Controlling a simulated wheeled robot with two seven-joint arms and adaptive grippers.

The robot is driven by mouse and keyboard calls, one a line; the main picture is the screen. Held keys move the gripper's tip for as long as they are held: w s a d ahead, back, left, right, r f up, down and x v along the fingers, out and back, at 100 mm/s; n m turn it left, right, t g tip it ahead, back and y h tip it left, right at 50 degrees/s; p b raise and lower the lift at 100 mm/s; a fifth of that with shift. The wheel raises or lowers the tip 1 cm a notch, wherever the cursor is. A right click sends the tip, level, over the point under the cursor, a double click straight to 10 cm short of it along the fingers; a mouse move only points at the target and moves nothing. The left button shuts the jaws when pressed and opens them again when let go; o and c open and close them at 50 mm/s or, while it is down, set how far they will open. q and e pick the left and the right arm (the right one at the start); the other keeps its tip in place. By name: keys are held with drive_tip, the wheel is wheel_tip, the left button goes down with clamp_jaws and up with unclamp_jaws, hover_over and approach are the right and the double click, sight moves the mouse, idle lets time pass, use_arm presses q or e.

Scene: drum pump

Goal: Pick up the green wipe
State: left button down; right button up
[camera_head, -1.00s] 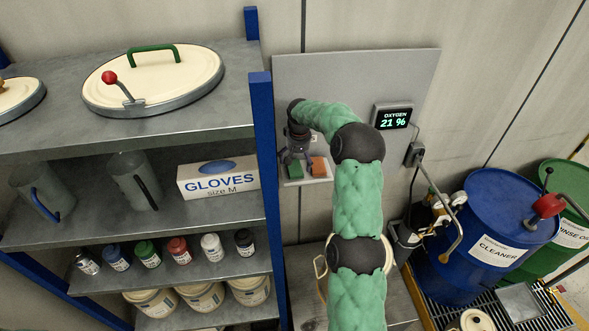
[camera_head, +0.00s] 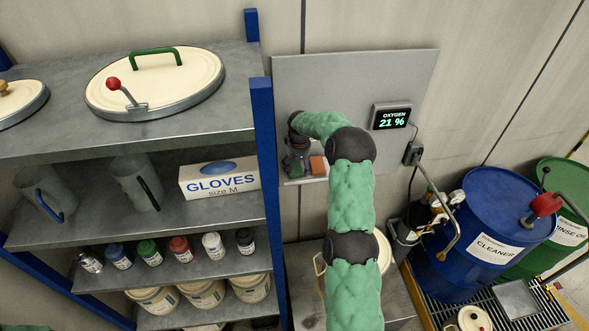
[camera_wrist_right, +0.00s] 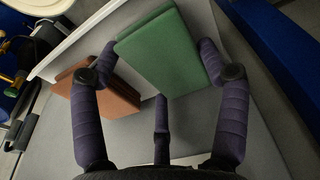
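The green wipe (camera_wrist_right: 165,52), a thick flat block, lies between the fingers of my right gripper (camera_wrist_right: 158,58) in the right wrist view. One finger is beside its left edge and one beside its right edge; the fingers are spread, and I see no clear grip. In the head view my right gripper (camera_head: 295,165) is low over the small wall ledge, and it mostly hides the green wipe. An orange-brown wipe (camera_head: 318,166) sits just to its right; it also shows in the right wrist view (camera_wrist_right: 105,92). My left gripper is out of view.
The ledge (camera_head: 312,180) is fixed to a grey wall panel (camera_head: 350,85). A blue shelf post (camera_head: 264,150) stands close on the left. The shelf holds a glove box (camera_head: 218,178), jugs and bottles. A blue drum (camera_head: 480,225) stands on the right.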

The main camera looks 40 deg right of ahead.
sight(298, 168)
idle(0.4)
drive_tip(key=shift+s+a+r+b, duration=0.15)
drive_tip(key=shift+r+b, duration=0.15)
drive_tip(key=shift+b, duration=0.15)
drive_tip(key=r, duration=0.2)
drive_tip(key=r+b, duration=0.1)
drive_tip(key=r, duration=0.3)
drive_tip(key=shift+s+a+r+b, duration=0.15)
drive_tip(key=shift+s+b, duration=0.1)
drive_tip(key=shift+b, duration=0.1)
drive_tip(key=s+a+b, duration=0.1)
drive_tip(key=s+a, duration=0.2)
drive_tip(key=s, duration=0.2)
drive_tip(key=s+a+b, duration=0.2)
drive_tip(key=s+a, duration=0.1)
drive_tip(key=s, duration=0.3)
drive_tip(key=s+a+b, duration=0.1)
drive_tip(key=s+a, duration=0.2)
drive_tip(key=s, duration=0.2)
drive_tip(key=shift+s+b, duration=0.35)
drive_tip(key=o, duration=0.4)
drive_tip(key=c, duration=0.5)
